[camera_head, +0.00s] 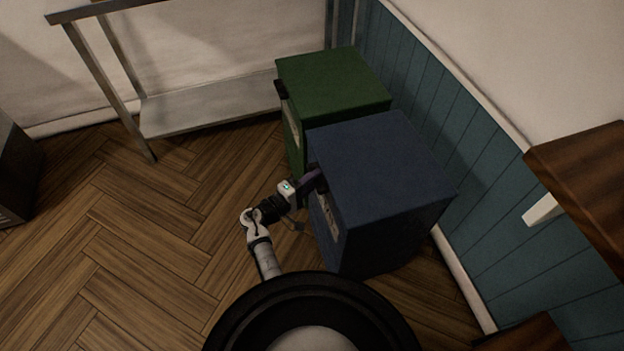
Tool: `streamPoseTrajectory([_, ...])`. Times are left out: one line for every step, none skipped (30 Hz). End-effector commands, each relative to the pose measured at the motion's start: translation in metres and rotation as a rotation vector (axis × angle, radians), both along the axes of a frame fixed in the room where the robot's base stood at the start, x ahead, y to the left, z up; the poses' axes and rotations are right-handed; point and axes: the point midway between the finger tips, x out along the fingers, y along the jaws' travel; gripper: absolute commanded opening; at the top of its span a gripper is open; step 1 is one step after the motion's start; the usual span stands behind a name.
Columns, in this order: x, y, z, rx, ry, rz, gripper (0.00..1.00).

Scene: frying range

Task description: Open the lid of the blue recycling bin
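The blue recycling bin (385,170) stands against the teal panelled wall, right of the picture's middle. Its flat top lid lies level and looks shut. A dark handle (317,180) sits at the lid's front left edge, and a pale label (330,218) shows on the front face. My gripper (315,182) is right at this front edge, by the handle. Its fingertips are small, dark and partly merged with the handle, so I cannot tell whether they are open or shut, or touching it.
A green bin (332,80) stands just behind the blue one. A metal shelf table (205,108) is at the back left. A wooden top (590,180) juts in at the right. The wooden floor (130,240) on the left is clear.

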Motion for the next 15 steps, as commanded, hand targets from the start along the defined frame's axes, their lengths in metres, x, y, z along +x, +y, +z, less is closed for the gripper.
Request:
streamPoseTrajectory([0.0002, -0.0004, -0.0001, 0.0, 0.0, 0.0, 0.38])
streamPoseTrajectory([0.0002, -0.0004, -0.0002, 0.0, 0.0, 0.0, 0.38])
streamPoseTrajectory([0.0002, -0.0004, -0.0002, 0.0, 0.0, 0.0, 0.38])
streamPoseTrajectory([0.0001, -0.0003, -0.0002, 0.0, 0.0, 0.0, 0.38])
streamPoseTrajectory([0.0001, -0.0003, -0.0002, 0.0, 0.0, 0.0, 0.38])
streamPoseTrajectory([0.0001, -0.0002, -0.0002, 0.0, 0.0, 0.0, 0.38])
streamPoseTrajectory([0.0001, -0.0002, -0.0002, 0.0, 0.0, 0.0, 0.34])
streamPoseTrajectory([0.0001, -0.0002, -0.0002, 0.0, 0.0, 0.0, 0.3])
streamPoseTrajectory([0.0001, -0.0001, -0.0002, 0.0, 0.0, 0.0, 0.25])
streamPoseTrajectory([0.0001, -0.0001, -0.0002, 0.0, 0.0, 0.0, 0.21])
streamPoseTrajectory([0.0, 0.0, -0.0002, 0.0, 0.0, 0.0, 0.17])
streamPoseTrajectory([0.0, 0.0, -0.0002, 0.0, 0.0, 0.0, 0.12])
streamPoseTrajectory([0.0, 0.0, -0.0002, 0.0, 0.0, 0.0, 0.08])
streamPoseTrajectory([-0.0001, 0.0001, -0.0002, 0.0, 0.0, 0.0, 0.04])
streamPoseTrajectory([-0.0001, 0.0001, -0.0002, 0.0, 0.0, 0.0, 0.0])
